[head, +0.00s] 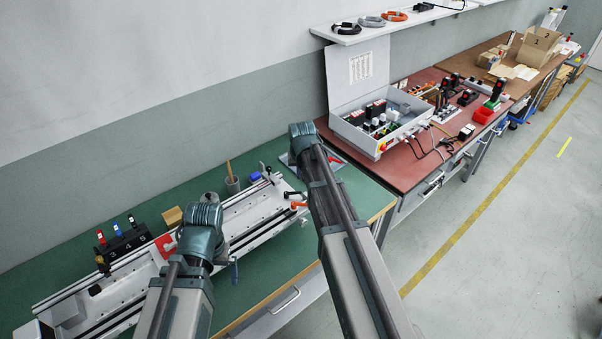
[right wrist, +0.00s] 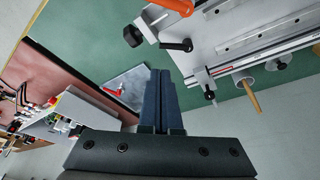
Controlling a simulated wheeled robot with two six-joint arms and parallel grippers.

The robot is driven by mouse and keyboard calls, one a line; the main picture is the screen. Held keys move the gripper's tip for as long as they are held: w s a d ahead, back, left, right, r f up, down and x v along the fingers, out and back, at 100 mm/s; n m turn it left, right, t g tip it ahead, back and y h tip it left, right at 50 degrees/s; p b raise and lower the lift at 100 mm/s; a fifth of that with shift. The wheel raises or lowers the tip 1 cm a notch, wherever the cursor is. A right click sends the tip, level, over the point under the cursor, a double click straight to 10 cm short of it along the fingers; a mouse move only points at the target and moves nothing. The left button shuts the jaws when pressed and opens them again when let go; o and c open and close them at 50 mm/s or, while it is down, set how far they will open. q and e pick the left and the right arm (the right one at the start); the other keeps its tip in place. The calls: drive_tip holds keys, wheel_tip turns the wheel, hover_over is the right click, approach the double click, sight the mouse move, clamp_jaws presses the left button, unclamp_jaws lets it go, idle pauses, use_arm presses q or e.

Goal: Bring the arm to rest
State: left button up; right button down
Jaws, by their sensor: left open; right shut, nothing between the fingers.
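In the head view my left arm reaches up from the bottom over the white gantry rail fixture (head: 255,213) on the green bench. Part of my left gripper (head: 234,271) shows to the right of its wrist, open, with nothing seen in it. My right arm reaches farther, to the bench's far right end; its gripper is hidden behind the wrist there. In the right wrist view my right gripper (right wrist: 161,88) is shut and empty, its dark blue fingers together. They appear over or beside a grey plate (right wrist: 133,80) with a red part on it.
A black numbered rack (head: 122,244) with several screwdrivers stands at the left of the green bench (head: 345,190). A grey cup (head: 233,185) stands behind the rail. An open white control box (head: 358,132) sits on the red bench beyond.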

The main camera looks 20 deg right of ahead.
drive_tip(key=s+a+n+g, duration=0.2)
drive_tip(key=s+a+n, duration=0.1)
drive_tip(key=s+a, duration=0.7)
drive_tip(key=s+a+n+g, duration=0.1)
drive_tip(key=s+a+n, duration=0.3)
drive_tip(key=s+a, duration=0.5)
drive_tip(key=s+f, duration=0.1)
drive_tip(key=s, duration=0.6)
drive_tip(key=shift+s+a+g, duration=0.35)
drive_tip(key=shift+a+g, duration=0.05)
